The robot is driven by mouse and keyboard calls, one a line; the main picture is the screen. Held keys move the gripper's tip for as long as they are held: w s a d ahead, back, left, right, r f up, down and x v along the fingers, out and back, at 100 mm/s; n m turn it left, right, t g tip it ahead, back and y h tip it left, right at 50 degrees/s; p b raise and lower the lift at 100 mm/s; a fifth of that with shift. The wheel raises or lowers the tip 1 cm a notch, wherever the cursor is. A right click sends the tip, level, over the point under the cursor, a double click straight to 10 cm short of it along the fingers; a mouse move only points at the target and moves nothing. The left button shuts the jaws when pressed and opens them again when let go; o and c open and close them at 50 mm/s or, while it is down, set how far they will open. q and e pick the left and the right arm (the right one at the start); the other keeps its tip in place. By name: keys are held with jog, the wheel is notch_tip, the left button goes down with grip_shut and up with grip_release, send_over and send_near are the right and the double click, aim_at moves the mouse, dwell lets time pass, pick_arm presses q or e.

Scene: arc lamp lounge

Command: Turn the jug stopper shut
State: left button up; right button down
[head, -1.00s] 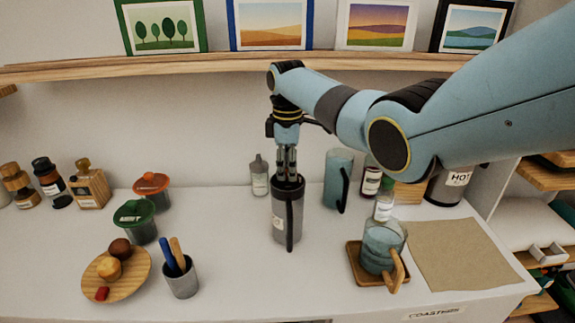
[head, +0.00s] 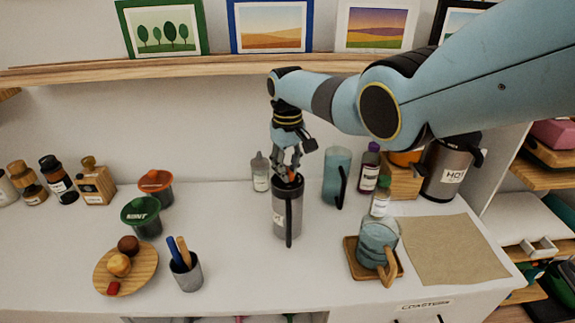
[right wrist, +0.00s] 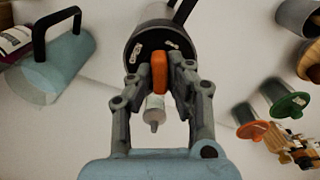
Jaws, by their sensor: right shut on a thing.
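The jug (head: 287,215) is a tall dark grey cylinder with a black handle, upright on the white counter. Its stopper (right wrist: 143,52) is a black disc in the mouth with an orange tab (right wrist: 159,70) standing up from it and small pale marks on its top. My right gripper (head: 289,175) points down over the jug's mouth, and in the right wrist view its fingers (right wrist: 160,78) are shut on the orange tab from both sides. The fingers hide part of the stopper. My left gripper is not in view.
A blue pitcher (head: 337,178) and bottles (head: 369,168) stand to the right of the jug, and a grey bottle (head: 260,172) behind it. A cup (head: 187,272) holds utensils at front left.

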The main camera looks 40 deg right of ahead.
jog(key=m+p, duration=0.1)
jog(key=m, duration=0.4)
jog(key=shift+m, duration=0.3)
dwell(0.4)
jog(key=c, duration=1.3)
grip_release()
jog(key=shift+r, duration=0.15)
jog(key=shift+r, duration=0.3)
notch_tip(320, 180, up, 11)
jog(key=shift+r, duration=0.1)
